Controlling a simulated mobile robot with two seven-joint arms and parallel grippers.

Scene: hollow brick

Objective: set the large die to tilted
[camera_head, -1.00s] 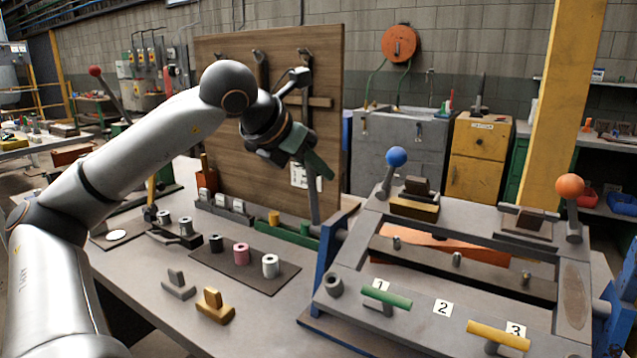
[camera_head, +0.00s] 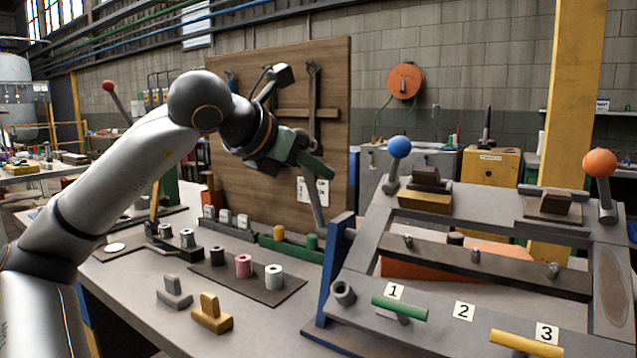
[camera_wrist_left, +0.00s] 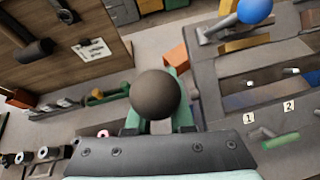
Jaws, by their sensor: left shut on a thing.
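My left gripper (camera_head: 304,158) has its green fingers shut around a dark round knob (camera_wrist_left: 155,94) in the left wrist view. The fingers mostly hide the knob in the head view. A grey lever rod (camera_head: 317,210) runs down from the gripper toward the left side of a large grey frame (camera_head: 350,298). No part is marked as the large die; this frame on blue side supports may be it. I cannot tell its exact angle. It also shows in the left wrist view (camera_wrist_left: 228,152). My right gripper is out of view.
A blue-ball lever (camera_head: 399,147) and an orange-ball lever (camera_head: 600,162) stand on the frame. A green handle (camera_head: 400,306) and a yellow handle (camera_head: 525,344) are at its front. Small cylinders and blocks (camera_head: 212,315) lie left on the bench. A wooden board (camera_head: 275,185) stands behind the gripper.

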